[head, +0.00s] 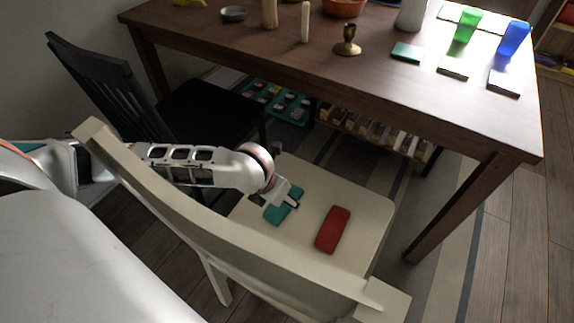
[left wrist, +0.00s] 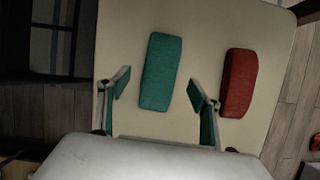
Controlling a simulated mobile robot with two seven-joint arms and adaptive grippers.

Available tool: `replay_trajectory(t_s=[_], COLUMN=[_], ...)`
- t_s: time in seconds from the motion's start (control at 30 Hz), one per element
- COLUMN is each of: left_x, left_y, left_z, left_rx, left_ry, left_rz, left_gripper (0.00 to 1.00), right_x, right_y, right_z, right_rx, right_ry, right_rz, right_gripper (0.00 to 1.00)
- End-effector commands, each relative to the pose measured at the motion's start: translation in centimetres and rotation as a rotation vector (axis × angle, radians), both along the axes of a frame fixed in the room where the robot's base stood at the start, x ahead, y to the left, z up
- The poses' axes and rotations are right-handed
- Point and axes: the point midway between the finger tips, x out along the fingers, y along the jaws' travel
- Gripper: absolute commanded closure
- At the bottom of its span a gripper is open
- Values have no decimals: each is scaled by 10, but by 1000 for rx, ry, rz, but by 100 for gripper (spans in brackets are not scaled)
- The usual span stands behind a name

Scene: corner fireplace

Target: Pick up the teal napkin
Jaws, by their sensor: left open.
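The teal napkin (head: 281,213) is a folded cloth block lying on the cream seat of a chair (head: 366,205). In the left wrist view the teal napkin (left wrist: 162,65) lies lengthwise between and ahead of my open fingers. My left gripper (head: 283,199) is over the seat at the napkin and partly covers it in the head view. Its two spread fingers also show in the left wrist view (left wrist: 158,90), one on each side of the napkin's near part, with gaps and nothing held. I cannot tell their exact height above the seat. My right gripper is not in view.
A red folded napkin (head: 332,229) lies to the right on the same seat, close to my right-hand finger in the left wrist view (left wrist: 239,80). The chair's backrest (head: 215,218) stands in front. A wooden table (head: 270,52) with candlesticks and cups stands behind. A black chair (head: 105,85) is at left.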

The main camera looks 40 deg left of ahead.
Motion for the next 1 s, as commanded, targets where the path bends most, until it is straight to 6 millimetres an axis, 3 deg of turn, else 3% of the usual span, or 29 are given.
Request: replay_trajectory(t_s=[0.03,0.13,0.5,0.63,0.67,1.0], left_x=[-4,1,10,10,10,9], left_y=[0,0,0,1,1,1], left_z=[-21,-31,-30,-30,-30,-30], left_rx=[-1,-2,-1,0,0,0], left_ry=[20,18,1,2,2,3], left_rz=[1,1,-1,-1,-1,-1], left_gripper=[36,36,36,70,74,74], right_x=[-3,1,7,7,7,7], right_y=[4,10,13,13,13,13], right_z=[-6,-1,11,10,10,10], right_rx=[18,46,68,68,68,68], right_ry=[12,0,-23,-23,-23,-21], right_rz=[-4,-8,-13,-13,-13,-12], right_gripper=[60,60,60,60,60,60])
